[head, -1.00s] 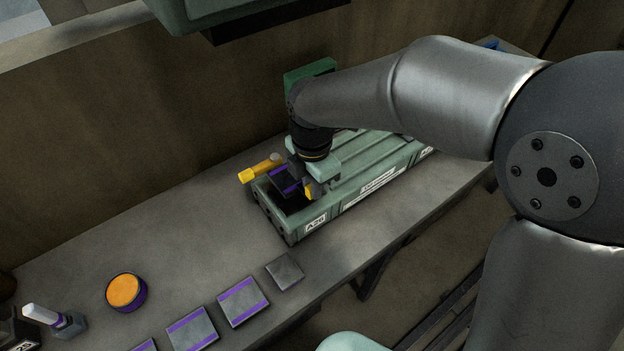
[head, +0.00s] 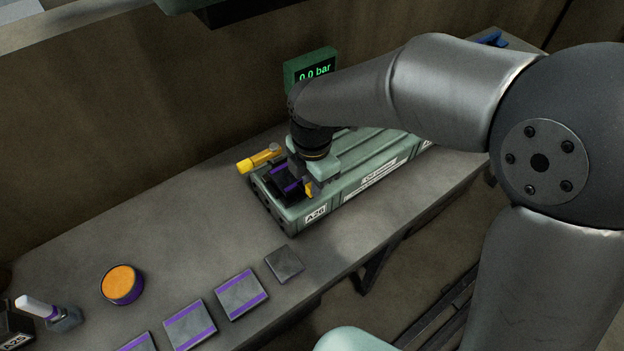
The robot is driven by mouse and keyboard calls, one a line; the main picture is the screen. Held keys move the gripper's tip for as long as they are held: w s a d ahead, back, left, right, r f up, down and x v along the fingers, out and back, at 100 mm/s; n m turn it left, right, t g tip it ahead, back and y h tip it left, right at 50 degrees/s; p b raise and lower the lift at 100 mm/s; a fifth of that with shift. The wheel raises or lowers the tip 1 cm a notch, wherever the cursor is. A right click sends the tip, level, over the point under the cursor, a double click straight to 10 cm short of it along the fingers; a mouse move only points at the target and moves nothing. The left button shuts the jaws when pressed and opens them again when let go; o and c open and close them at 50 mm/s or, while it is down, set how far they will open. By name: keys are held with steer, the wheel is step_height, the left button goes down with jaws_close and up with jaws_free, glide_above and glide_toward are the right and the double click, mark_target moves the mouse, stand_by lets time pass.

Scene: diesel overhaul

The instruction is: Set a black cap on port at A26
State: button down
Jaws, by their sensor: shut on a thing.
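The green housing (head: 375,185) labelled A26 (head: 315,215) lies on the bench, with a dark opening at its near left end. My gripper (head: 301,182) points down over that end. It is shut on a black cap (head: 284,184) with purple stripes, which is at the opening. My gripper partly hides the cap and the port, so I cannot tell whether the cap is fully seated.
A yellow handle (head: 259,159) sticks out at the housing's back left. A green display (head: 312,73) behind reads 0.0 bar. Striped plates (head: 241,294), a plain dark plate (head: 284,263), an orange-topped round tin (head: 122,285) and a white-tipped bottle (head: 62,317) stand at front left.

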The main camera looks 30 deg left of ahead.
steer(key=shift+w+f, duration=0.1)
steer(key=shift+f, duration=0.4)
stand_by(1.0)
steer(key=c, duration=1.3)
jaws_free()
steer(key=shift+o, duration=0.2)
step_height(320, 180, up, 18)
steer(key=shift+f, duration=0.25)
steer(key=shift+d, duration=0.1)
